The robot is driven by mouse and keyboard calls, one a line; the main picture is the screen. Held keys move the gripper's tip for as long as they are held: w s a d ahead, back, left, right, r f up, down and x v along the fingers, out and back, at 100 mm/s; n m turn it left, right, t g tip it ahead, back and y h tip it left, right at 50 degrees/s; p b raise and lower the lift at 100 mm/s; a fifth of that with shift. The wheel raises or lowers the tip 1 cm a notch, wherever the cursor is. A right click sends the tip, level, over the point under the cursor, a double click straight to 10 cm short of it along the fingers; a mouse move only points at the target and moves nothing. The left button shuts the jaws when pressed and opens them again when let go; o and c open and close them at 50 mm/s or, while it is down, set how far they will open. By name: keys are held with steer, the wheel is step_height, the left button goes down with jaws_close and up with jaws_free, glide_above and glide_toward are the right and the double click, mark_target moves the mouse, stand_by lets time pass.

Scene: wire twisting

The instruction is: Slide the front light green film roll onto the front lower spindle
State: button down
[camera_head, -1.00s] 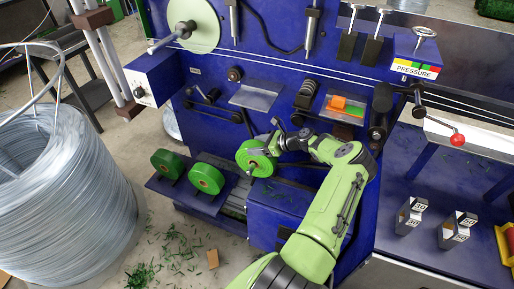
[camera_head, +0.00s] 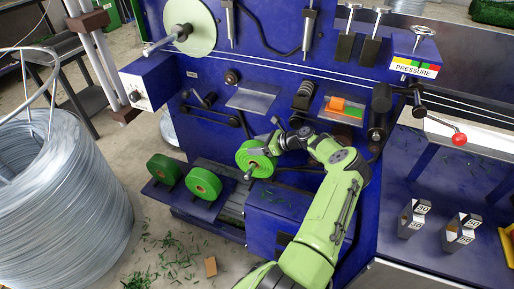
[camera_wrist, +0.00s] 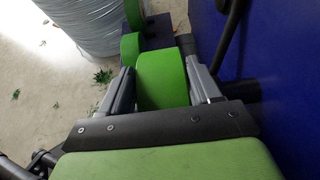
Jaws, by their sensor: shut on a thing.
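A green film roll (camera_head: 255,158) with a lighter green face is in my gripper (camera_head: 278,142), in front of the blue machine's lower panel. In the wrist view, my gripper (camera_wrist: 162,84) is shut on the roll (camera_wrist: 162,78), with a grey finger against each side. A short silver spindle tip (camera_head: 248,175) shows at the roll's lower front in the head view. I cannot tell whether it passes through the roll's hole. Two darker green rolls stand on the shelf to the left, one at the left (camera_head: 163,169) and one closer (camera_head: 203,183).
A large light green disc (camera_head: 192,25) sits on an upper spindle. A blue box (camera_head: 275,212) stands just below the held roll. A big wire coil (camera_head: 62,185) stands at the left. Green scraps lie on the floor. The panel carries several knobs and guides.

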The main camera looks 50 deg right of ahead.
steer(key=shift+w+d+b, duration=0.3)
steer(key=shift+d+b, duration=0.45)
steer(key=shift+b, duration=0.15)
steer(key=shift+w+d+b, duration=0.25)
steer(key=shift+d+b, duration=0.5)
steer(key=shift+b, duration=0.15)
steer(key=shift+c, duration=0.8)
jaws_free()
steer(key=shift+s, duration=0.1)
steer(key=p+v, duration=0.2)
steer(key=v, duration=0.5)
steer(key=shift+s+p, duration=0.2)
steer(key=shift+p, duration=0.15)
steer(key=shift+r, duration=0.1)
